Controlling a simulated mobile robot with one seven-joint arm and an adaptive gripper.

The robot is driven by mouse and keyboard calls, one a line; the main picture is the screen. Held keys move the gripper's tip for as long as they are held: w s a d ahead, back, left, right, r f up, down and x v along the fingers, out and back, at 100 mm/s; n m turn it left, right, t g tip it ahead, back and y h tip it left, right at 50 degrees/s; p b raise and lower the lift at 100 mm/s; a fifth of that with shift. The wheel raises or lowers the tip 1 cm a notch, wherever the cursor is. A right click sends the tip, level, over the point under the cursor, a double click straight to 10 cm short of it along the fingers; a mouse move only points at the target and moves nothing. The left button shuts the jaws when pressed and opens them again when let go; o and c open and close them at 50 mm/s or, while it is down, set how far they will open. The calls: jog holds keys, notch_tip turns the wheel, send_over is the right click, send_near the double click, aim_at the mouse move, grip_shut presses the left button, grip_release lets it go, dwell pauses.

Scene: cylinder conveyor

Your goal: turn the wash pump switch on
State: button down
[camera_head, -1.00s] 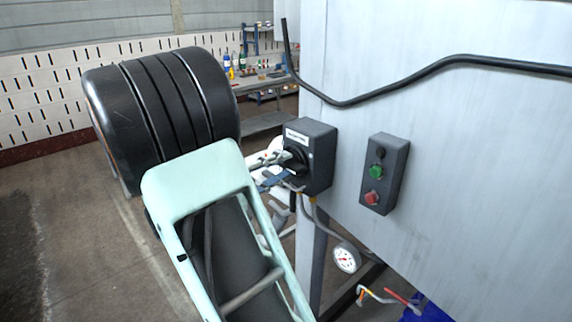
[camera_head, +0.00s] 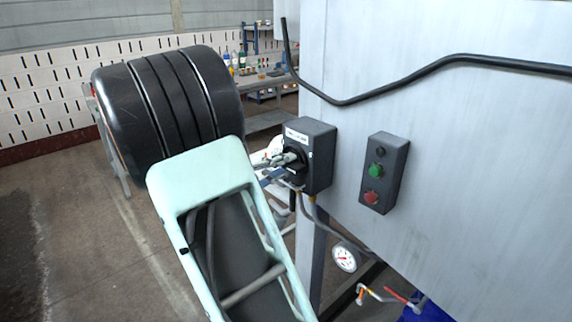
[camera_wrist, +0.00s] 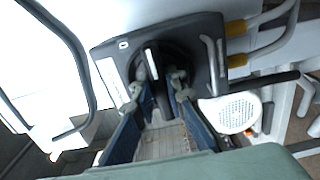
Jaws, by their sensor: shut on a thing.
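The wash pump switch is a dark box (camera_head: 321,158) with a white label, fixed at the left edge of the pale metal cabinet. Its black rotary knob (camera_head: 296,167) faces left, partly hidden by my gripper (camera_head: 283,163). In the wrist view the box (camera_wrist: 205,75) is tilted, and the knob (camera_wrist: 151,62) carries a white line. My gripper (camera_wrist: 158,95) has one finger on each side of the knob's handle and is shut on it. The exact contact is partly hidden by the fingertips.
A control box (camera_head: 383,174) with green and red buttons is on the cabinet face (camera_head: 460,150), right of the switch. A black cable (camera_head: 400,82) crosses above. A gauge (camera_head: 345,257) is below. A large black roller (camera_head: 165,110) stands behind my arm.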

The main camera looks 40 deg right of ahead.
jog(key=shift+n, duration=0.3)
jog(key=n+p, duration=0.3)
jog(key=shift+r+n, duration=0.15)
jog(key=shift+n, duration=0.25)
jog(key=n+p, duration=0.3)
jog(key=n, duration=0.1)
jog(key=shift+n, duration=0.3)
jog(key=n+p, duration=0.4)
jog(key=shift+n+p, duration=2.05)
jog(key=shift+n, duration=0.35)
jog(key=c, duration=1.9)
grip_release()
jog(key=shift+c, duration=0.2)
